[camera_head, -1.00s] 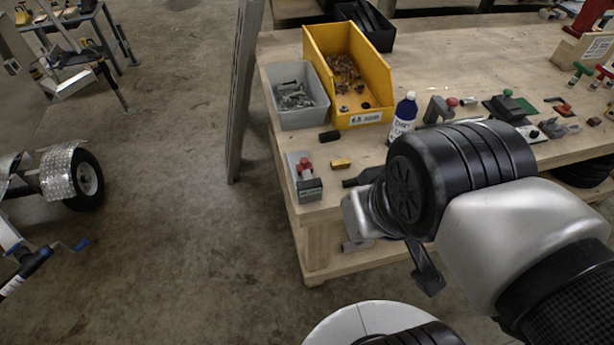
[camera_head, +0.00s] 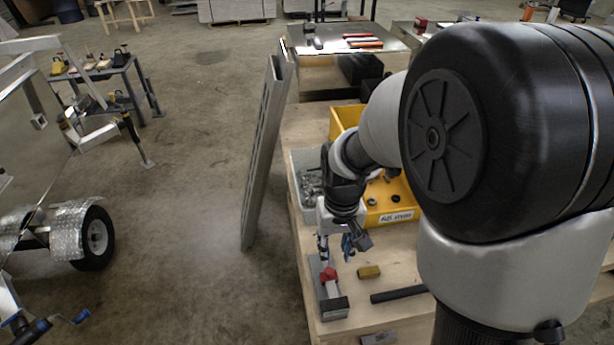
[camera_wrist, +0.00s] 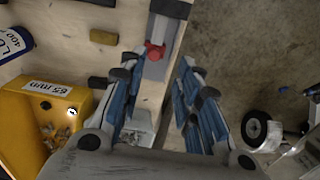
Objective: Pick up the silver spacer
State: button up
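My gripper (camera_head: 335,254) hangs over the bench's near left corner, in front of the bins and above a grey toggle clamp with a red knob. In the wrist view, its blue-padded fingers (camera_wrist: 160,68) are spread apart with nothing held between them. I cannot single out the silver spacer for certain. A small bright round piece (camera_wrist: 72,112) shows in the yellow bin (camera_wrist: 40,88) in the wrist view and could be it. The grey bin (camera_head: 300,163) holds several silver metal pieces, too small to tell apart. My arm hides part of both bins in the head view.
The clamp (camera_head: 330,292) stands by the bench's left edge. A brass-coloured block (camera_head: 369,272) and a black rod (camera_head: 399,293) lie to its right. A tall grey metal beam (camera_head: 264,150) stands just left of the bench. Open floor (camera_head: 190,160) lies beyond it.

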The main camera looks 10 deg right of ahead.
jog(key=b, duration=0.3)
send_over(332, 290)
jog(key=f, duration=1.3)
jog(key=shift+w+a, duration=0.15)
jog(key=shift+w, duration=0.15)
jog(key=f, duration=0.1)
jog(key=f+b, duration=0.2)
jog(key=f, duration=0.1)
jog(key=shift+s+d+f, duration=0.1)
jog(key=shift+s+d, duration=0.1)
jog(key=shift+s, duration=0.2)
jog(key=shift+w+f, duration=0.1)
jog(key=shift+f, duration=0.35)
jog(key=shift+c, duration=0.3)
grip_shut()
jog(key=shift+r, duration=0.1)
